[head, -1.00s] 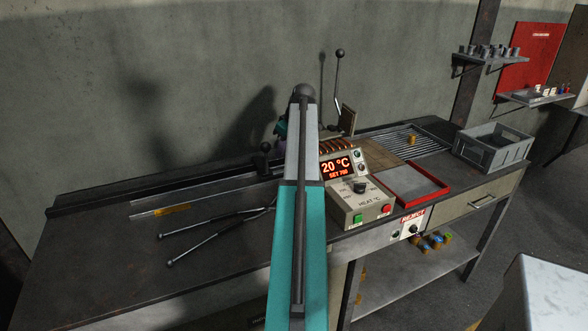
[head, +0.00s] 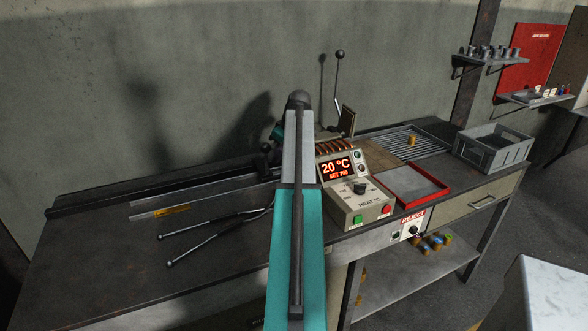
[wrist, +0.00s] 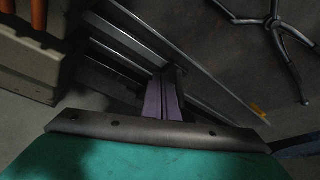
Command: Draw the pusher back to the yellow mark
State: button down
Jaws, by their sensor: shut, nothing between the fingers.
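The pusher (head: 265,158), a dark block with a round black knob, sits in the rail on the bench, just left of my arm in the head view. The yellow mark (head: 172,210) is on the rail's front edge, farther left; it also shows at the right in the wrist view (wrist: 258,112). My gripper (wrist: 166,84) is shut and empty, its purplish fingers over the rail. A dark shape shows beside the fingertips; I cannot tell whether it is the pusher or whether they touch. My arm hides the gripper in the head view.
Tongs (head: 215,232) lie on the bench in front of the rail. The heater control box (head: 358,190) reads 20 °C, beside orange coils (head: 335,147). A red-rimmed tray (head: 425,197) and grey crate (head: 493,150) stand to the right. The bench's left end is clear.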

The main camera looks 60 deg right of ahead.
jog(key=w+a+p, duration=0.2)
jog(key=w+a, duration=0.8)
jog(key=a, duration=0.3)
jog(key=w+a+p, duration=0.2)
jog(key=w+a, duration=0.8)
jog(key=a, duration=0.4)
dwell(3.2)
jog(key=shift+a, duration=0.1)
notch_tip(320, 180, up, 13)
jog(key=p, duration=0.8)
dwell(0.6)
